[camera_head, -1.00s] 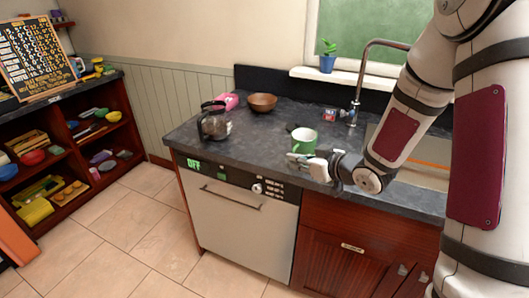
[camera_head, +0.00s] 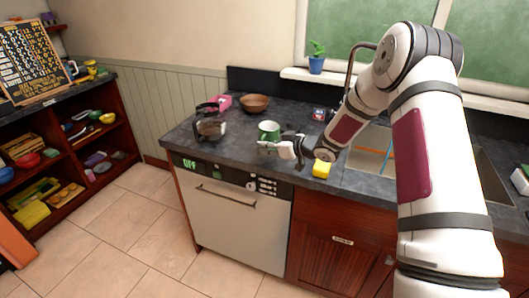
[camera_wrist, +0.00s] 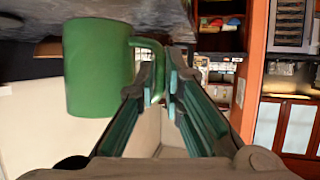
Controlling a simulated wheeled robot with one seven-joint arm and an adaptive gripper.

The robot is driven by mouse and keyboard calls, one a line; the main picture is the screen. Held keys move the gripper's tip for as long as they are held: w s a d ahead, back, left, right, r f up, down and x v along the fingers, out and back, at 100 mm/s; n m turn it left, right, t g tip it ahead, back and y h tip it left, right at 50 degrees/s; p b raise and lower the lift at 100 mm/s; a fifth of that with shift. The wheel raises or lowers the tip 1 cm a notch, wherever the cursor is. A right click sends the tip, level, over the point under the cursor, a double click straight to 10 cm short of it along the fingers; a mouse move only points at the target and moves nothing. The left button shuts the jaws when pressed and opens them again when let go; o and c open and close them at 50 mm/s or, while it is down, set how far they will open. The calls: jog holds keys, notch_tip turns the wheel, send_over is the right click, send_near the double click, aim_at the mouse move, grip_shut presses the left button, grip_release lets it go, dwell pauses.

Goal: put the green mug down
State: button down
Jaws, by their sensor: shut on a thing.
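The green mug (camera_head: 265,134) is over the dark countertop, between the coffee pot and the yellow sponge. I cannot tell whether its base touches the counter. My gripper (camera_head: 272,148) is at the mug's near side. In the wrist view the mug's green body (camera_wrist: 98,68) fills the upper left, beside the fingers. My gripper (camera_wrist: 160,68) is shut on the mug's handle, which passes between the fingertips. Part of the handle is hidden by the fingers.
A coffee pot (camera_head: 209,129) stands left of the mug. A brown bowl (camera_head: 254,103) and a pink item (camera_head: 223,101) are behind. A yellow sponge (camera_head: 321,170) lies at the counter's front edge, right of my gripper. The sink (camera_head: 367,160) is further right.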

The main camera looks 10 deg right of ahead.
jog(key=shift+w+a, duration=0.15)
jog(key=shift+w, duration=0.95)
jog(key=shift+w+f+p, duration=0.1)
jog(key=shift+f+p, duration=0.3)
jog(key=shift+f, duration=1.4)
jog(key=shift+f, duration=0.1)
jog(key=c, duration=1.7)
grip_release()
